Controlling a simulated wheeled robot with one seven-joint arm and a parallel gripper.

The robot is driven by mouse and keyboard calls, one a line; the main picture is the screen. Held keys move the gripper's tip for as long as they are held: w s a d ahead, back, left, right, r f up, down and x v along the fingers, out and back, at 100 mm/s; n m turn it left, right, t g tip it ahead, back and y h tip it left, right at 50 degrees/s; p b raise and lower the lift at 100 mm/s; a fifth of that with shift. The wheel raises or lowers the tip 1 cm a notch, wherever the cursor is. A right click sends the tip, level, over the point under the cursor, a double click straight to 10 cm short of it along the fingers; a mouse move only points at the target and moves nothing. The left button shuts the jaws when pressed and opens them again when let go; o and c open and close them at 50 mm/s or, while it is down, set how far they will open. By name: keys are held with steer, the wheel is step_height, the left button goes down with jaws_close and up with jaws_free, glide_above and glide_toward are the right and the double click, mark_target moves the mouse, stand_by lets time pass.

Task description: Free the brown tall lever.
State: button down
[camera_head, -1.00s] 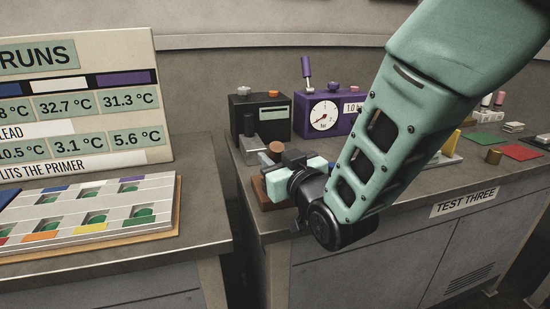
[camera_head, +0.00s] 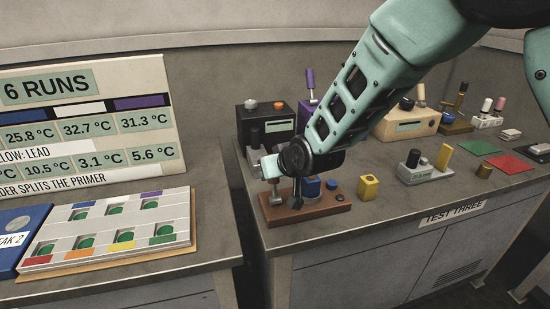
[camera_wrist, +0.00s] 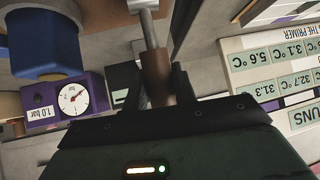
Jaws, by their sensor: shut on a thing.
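The brown lever handle (camera_wrist: 157,75) on a grey metal stem (camera_wrist: 149,28) shows in the wrist view. It lies between the two dark fingers of my gripper (camera_wrist: 157,90), which is shut on it. In the head view my gripper (camera_head: 284,188) is over the left end of a brown base (camera_head: 330,208). There the handle is hidden by my gripper and wrist. A blue round part (camera_head: 311,186) stands on the base just right of my gripper; a blue part also shows large at upper left in the wrist view (camera_wrist: 45,55).
A yellow block (camera_head: 369,187) and a grey fixture with a yellow lever (camera_head: 430,165) stand to the right. A black box (camera_head: 262,120) stands behind. A purple gauge box (camera_wrist: 70,100) shows in the wrist view. A gap separates the left table with the slotted tray (camera_head: 188,243).

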steer(key=shift+w+a+f+g+h+p, duration=0.15)
steer(key=shift+w+g+p, duration=0.2)
steer(key=shift+g+p, duration=0.2)
steer(key=shift+w+f+g+h+p, duration=0.1)
steer(key=shift+w+g+h+p, duration=0.05)
steer(key=shift+w+g+p, duration=0.3)
steer(key=shift+s, duration=0.1)
steer(key=c, duration=1.1)
jaws_free()
steer(key=shift+r, duration=0.1)
steer(key=b+v, duration=0.1)
steer(key=v, duration=1.6)
steer(key=shift+s+b, duration=0.1)
steer(key=shift+b, duration=0.3)
